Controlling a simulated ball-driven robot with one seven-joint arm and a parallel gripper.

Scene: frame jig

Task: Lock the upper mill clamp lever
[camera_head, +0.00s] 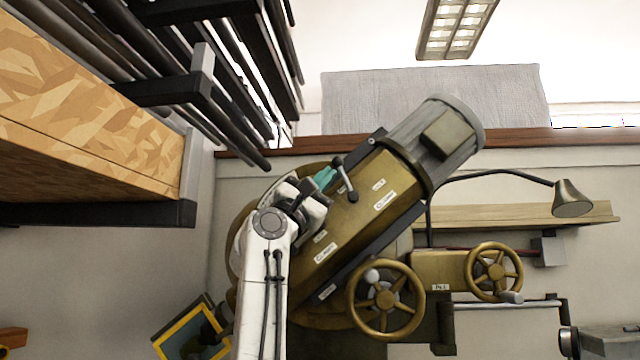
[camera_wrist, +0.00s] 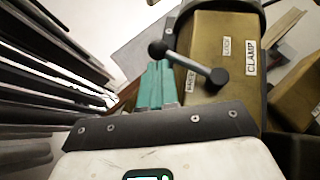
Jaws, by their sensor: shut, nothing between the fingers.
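The mill's tilted brass-coloured head (camera_head: 350,225) fills the middle of the head view. In the wrist view the lever (camera_wrist: 188,62) runs from a ball at upper left to a thicker end at lower right, beside a "CLAMP" label (camera_wrist: 251,57). My gripper (camera_head: 325,177) has teal fingers, shut and empty, just left of the lever. In the wrist view the gripper (camera_wrist: 158,70) lies just left of the bar; whether they touch is unclear.
Two brass handwheels (camera_head: 386,299) and (camera_head: 494,271) are at the lower right. A lamp (camera_head: 572,199) on a curved arm reaches right of the mill.

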